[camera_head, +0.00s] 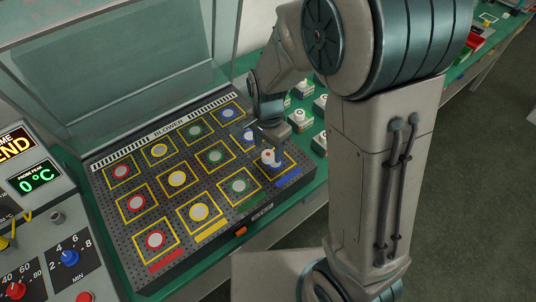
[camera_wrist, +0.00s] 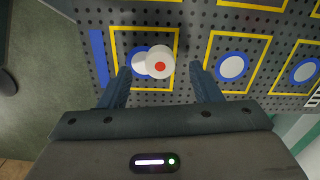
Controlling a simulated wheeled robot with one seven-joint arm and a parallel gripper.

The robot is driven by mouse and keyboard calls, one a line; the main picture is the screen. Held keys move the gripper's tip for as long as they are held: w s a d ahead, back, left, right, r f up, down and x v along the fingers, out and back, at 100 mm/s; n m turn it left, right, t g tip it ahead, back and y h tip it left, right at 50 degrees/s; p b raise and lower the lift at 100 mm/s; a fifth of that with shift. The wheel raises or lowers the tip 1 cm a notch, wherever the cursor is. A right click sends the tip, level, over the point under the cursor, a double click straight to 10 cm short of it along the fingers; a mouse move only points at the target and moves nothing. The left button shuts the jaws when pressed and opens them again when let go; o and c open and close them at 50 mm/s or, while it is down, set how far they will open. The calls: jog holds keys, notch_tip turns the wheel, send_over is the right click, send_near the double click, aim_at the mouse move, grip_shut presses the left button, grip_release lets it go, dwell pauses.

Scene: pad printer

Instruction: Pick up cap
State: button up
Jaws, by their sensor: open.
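The white cap (camera_head: 268,157) with a red dot on top stands on the perforated blower board (camera_head: 205,149), at the front square of the blue row. In the wrist view the cap (camera_wrist: 160,60) shows its round white top, with another white round part just left of it. My gripper (camera_head: 258,133) is open just above and behind the cap. In the wrist view the two fingers of my gripper (camera_wrist: 160,74) are apart, one on each side of the cap. I cannot tell whether either finger touches it.
Several white parts with dark rings (camera_head: 298,119) stand on the green table right of the board, partly behind my arm. A clear guard (camera_head: 130,70) rises behind the board. A control panel (camera_head: 50,235) with knobs is at left. The other visible squares hold only flat discs.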

notch_tip(320, 180, down, 2)
jog(key=shift+f, duration=0.1)
jog(key=c, duration=1.1)
jog(key=shift+r, duration=0.2)
